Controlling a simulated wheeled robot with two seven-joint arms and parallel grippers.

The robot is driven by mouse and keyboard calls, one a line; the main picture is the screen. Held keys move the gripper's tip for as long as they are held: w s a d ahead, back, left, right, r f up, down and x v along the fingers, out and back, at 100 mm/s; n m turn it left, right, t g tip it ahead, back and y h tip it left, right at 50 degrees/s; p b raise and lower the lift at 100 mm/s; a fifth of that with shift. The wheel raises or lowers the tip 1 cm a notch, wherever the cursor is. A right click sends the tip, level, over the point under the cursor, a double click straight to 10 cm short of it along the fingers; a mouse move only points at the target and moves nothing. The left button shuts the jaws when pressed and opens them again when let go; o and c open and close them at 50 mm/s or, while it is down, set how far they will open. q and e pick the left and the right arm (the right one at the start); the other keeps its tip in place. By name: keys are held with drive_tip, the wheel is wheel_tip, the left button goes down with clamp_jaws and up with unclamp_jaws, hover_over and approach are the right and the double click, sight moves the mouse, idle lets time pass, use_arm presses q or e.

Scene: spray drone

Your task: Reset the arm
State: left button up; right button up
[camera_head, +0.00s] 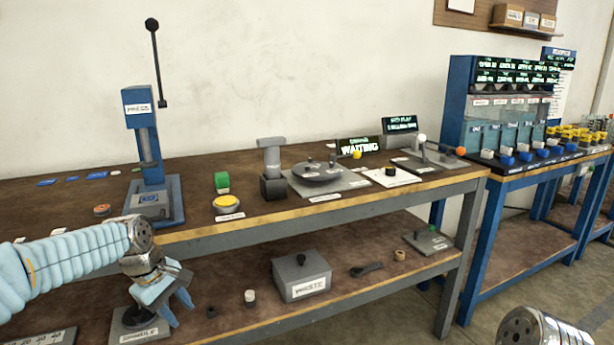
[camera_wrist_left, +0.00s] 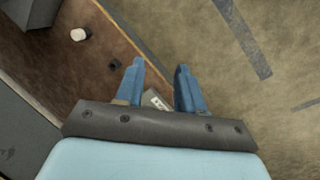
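My left arm comes in from the left in the head view, and its gripper (camera_head: 178,306) hangs in front of the bench, pointing down. In the left wrist view the two blue fingers of this gripper (camera_wrist_left: 160,82) stand apart with nothing between their tips. Beyond them are the edge of the brown lower shelf (camera_wrist_left: 122,40) and the floor. A metal part at the bottom right of the head view seems to be my right arm; its gripper does not show.
The workbench (camera_head: 245,226) carries a blue press (camera_head: 150,150), a yellow button (camera_head: 227,202) and a grey round device (camera_head: 318,172). The lower shelf holds a grey waste box (camera_head: 302,275) and small parts. A blue dispenser station (camera_head: 458,110) stands at right. Open floor lies in front.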

use_arm(q)
drive_tip(key=s+d+f+m+h, duration=0.1)
drive_tip(key=d+f+m, duration=0.1)
drive_tip(key=d+f, duration=0.35)
drive_tip(key=d+f+m, duration=0.1)
drive_tip(key=d+f, duration=0.1)
drive_tip(key=f, duration=0.6)
drive_tip(key=s+d+f+m+h, duration=0.1)
drive_tip(key=d+f+m, duration=0.1)
drive_tip(key=d+f, duration=0.35)
drive_tip(key=s+d+f+m, duration=0.3)
drive_tip(key=s+d+f, duration=0.1)
drive_tip(key=s+f, duration=0.4)
drive_tip(key=s+d+f+m+g, duration=0.1)
drive_tip(key=s+d+f+m, duration=0.2)
drive_tip(key=s+f, duration=0.6)
drive_tip(key=shift+s+d+f+g, duration=0.3)
drive_tip(key=shift+s+d, duration=0.25)
drive_tip(key=shift+s, duration=0.15)
